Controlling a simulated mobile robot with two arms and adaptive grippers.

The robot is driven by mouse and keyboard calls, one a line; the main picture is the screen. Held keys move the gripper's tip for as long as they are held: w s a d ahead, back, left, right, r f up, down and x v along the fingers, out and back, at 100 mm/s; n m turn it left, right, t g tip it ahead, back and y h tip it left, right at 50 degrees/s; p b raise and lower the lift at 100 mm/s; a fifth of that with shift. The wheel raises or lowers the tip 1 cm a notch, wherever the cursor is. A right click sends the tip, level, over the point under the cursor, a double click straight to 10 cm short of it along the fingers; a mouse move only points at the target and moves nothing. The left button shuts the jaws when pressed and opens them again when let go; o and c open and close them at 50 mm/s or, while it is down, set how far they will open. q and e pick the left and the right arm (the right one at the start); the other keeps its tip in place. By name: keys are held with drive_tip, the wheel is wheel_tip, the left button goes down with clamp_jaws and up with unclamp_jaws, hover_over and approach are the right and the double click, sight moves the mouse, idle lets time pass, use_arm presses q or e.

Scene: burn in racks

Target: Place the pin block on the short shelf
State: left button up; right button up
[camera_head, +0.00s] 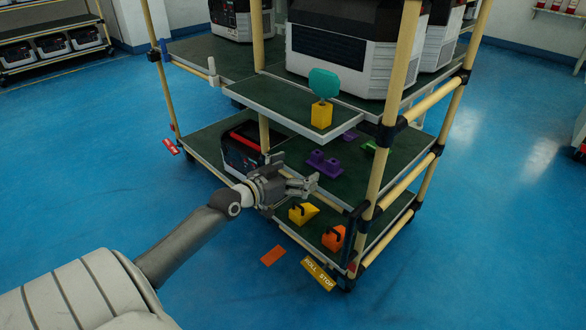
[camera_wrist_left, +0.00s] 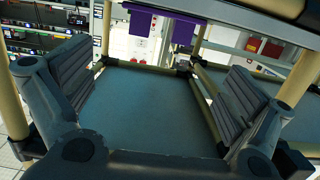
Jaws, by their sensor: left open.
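A purple block with upright pegs (camera_head: 323,163), which looks like the pin block, sits on the rack's green lower shelf (camera_head: 385,155) in the head view. My left gripper (camera_head: 297,172) is open and empty, just left of and nearer than this block, apart from it. The small shelf that juts out at mid height (camera_head: 280,108) looks like the short shelf. It holds a yellow block with a teal paddle (camera_head: 322,97). In the left wrist view my left gripper's fingers (camera_wrist_left: 160,90) are spread over a bare green surface, with a purple shape (camera_wrist_left: 182,28) beyond them. My right gripper is not in view.
A yellow wedge (camera_head: 303,213) and an orange one (camera_head: 334,238) sit on the low front shelf. A black and red case (camera_head: 243,148) stands behind my left gripper. A cream rack post (camera_head: 388,110) rises on the right. The blue floor at left is clear.

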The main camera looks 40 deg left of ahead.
use_arm(q)
drive_tip(key=shift+s+r, duration=0.15)
drive_tip(key=shift+s, duration=0.6)
